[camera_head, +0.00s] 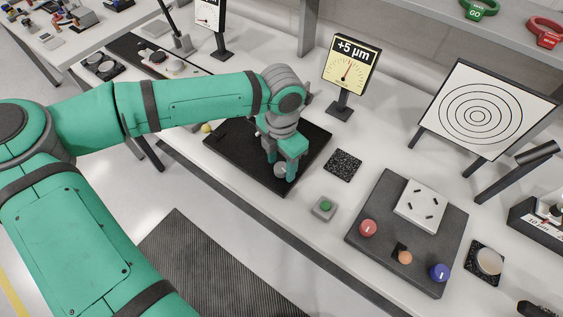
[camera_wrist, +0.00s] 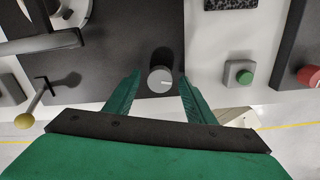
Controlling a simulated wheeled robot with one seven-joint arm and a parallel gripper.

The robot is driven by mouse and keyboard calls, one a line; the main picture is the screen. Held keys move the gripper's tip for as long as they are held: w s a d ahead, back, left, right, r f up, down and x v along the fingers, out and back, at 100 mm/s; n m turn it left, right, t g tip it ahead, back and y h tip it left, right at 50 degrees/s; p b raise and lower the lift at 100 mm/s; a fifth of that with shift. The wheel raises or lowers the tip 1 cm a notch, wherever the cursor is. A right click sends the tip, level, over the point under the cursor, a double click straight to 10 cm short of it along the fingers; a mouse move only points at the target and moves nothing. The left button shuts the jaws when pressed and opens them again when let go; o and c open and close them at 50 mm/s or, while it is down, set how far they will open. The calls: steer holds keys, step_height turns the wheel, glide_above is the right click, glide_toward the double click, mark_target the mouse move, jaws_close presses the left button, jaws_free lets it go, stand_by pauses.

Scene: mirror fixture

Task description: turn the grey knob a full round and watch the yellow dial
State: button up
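The grey knob (camera_wrist: 160,80) is a small round cylinder with a light line on its face, standing on the black board (camera_wrist: 110,75). My gripper (camera_wrist: 160,74) is open, with one green finger on each side of the knob and a gap at both sides. In the head view my gripper (camera_head: 284,163) points down at the board, and the grey knob (camera_head: 281,171) shows partly below the fingers. The yellow dial (camera_head: 348,72) stands upright behind the board and reads "+5 µm", its needle a little right of upright.
A green button box (camera_head: 324,208) is close to the board's right corner. A dark plate (camera_head: 375,225) with red, orange and blue knobs lies further right. A ringed target (camera_head: 485,112) stands behind it. A yellow-tipped lever (camera_wrist: 24,120) is left of my gripper.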

mark_target(281, 167)
step_height(281, 167, up, 11)
stand_by(0.8)
